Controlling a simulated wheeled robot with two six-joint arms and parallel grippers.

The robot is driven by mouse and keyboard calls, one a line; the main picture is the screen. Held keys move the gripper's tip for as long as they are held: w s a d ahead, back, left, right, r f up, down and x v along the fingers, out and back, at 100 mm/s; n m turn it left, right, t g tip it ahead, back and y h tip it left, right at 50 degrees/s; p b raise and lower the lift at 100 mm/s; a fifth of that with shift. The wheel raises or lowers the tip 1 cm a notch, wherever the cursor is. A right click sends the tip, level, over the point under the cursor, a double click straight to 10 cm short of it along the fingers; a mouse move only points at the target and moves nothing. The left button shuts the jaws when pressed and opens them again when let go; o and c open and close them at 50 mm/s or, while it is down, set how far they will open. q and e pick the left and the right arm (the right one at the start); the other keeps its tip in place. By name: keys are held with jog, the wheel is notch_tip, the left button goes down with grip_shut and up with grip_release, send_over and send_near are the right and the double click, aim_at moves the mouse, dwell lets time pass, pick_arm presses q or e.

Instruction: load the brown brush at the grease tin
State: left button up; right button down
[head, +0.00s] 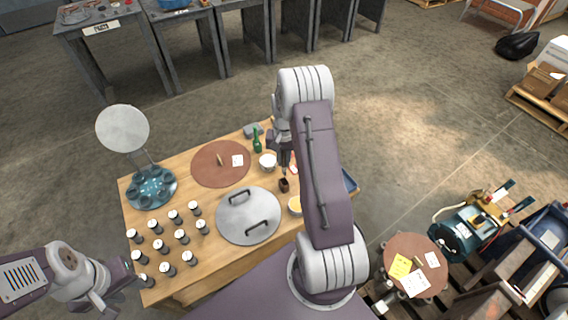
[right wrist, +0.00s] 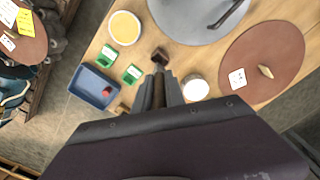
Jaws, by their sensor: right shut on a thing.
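My right gripper (right wrist: 158,78) is shut on a small dark brown piece (right wrist: 160,56), which looks like the brown brush. In the head view this brown piece (head: 284,185) is over the table, right of the round grey lid; whether it touches the wood is unclear. A round tin with yellow content (head: 295,205), possibly the grease tin, is close by; it also shows in the right wrist view (right wrist: 124,27). A white round container (head: 267,162) stands on the other side, also in the wrist view (right wrist: 195,89). My left gripper (head: 100,298) is low at the left, its jaws unclear.
The wooden table (head: 190,248) holds a grey lid with two handles (head: 247,218), a brown round mat (head: 208,165), a green bottle (head: 257,143) and several dark jars at the left. A blue tray (right wrist: 93,87) and green-and-white boxes (right wrist: 108,54) lie near my right gripper.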

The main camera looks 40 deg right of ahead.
jog(key=shift+n+y, duration=0.4)
jog(key=shift+w+a+n+g, duration=0.25)
jog(key=shift+w+n+g, duration=0.1)
jog(key=shift+n+g, duration=0.05)
jog(key=s+d+m+y+p, duration=0.25)
jog(key=s+p, duration=0.75)
jog(key=p, duration=0.6)
jog(key=shift+n+g, duration=0.4)
jog(key=shift+n, duration=0.05)
jog(key=b+x, duration=0.3)
jog(key=d+b+x, duration=0.1)
jog(key=b+x, duration=0.1)
jog(key=shift+w+a+f+b, duration=0.15)
jog(key=shift+w+f+b, duration=0.15)
jog(key=shift+f, duration=0.25)
jog(key=shift+f+b, duration=0.55)
